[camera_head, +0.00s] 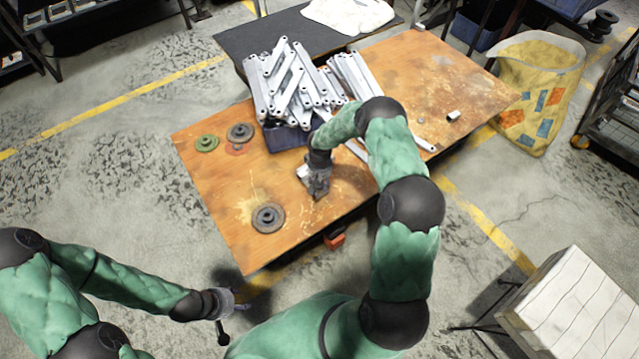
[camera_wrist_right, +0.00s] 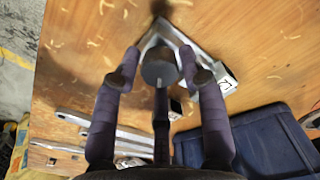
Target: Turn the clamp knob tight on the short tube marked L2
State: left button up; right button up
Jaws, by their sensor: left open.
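My right gripper (camera_head: 318,182) hangs low over the middle of the wooden table in the head view. In the right wrist view its three dark fingers (camera_wrist_right: 165,78) are spread around a dark round clamp knob (camera_wrist_right: 158,68), with a visible gap on the right side. The knob sits on an angled metal tube piece (camera_wrist_right: 186,52). The tube's square end (camera_wrist_right: 227,82) bears a small black mark that I cannot read surely. In the head view the arm and gripper mostly hide this piece. My left gripper (camera_head: 222,318) is open and empty, off the table's front left edge.
A blue bin (camera_wrist_right: 262,140) stands beside the knob, below piled galvanized brackets (camera_head: 290,80). Loose bars (camera_wrist_right: 100,128) lie nearby. Dark discs (camera_head: 268,218) and a green disc (camera_head: 206,143) lie on the left of the table (camera_head: 225,190). A small metal block (camera_head: 453,116) lies right.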

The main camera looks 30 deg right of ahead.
jog(key=c, duration=0.5)
jog(key=m, duration=0.3)
jog(key=shift+m, duration=0.3)
jog(key=m, duration=0.4)
jog(key=shift+m, duration=0.3)
jog(key=m, duration=0.9)
jog(key=shift+m, duration=0.4)
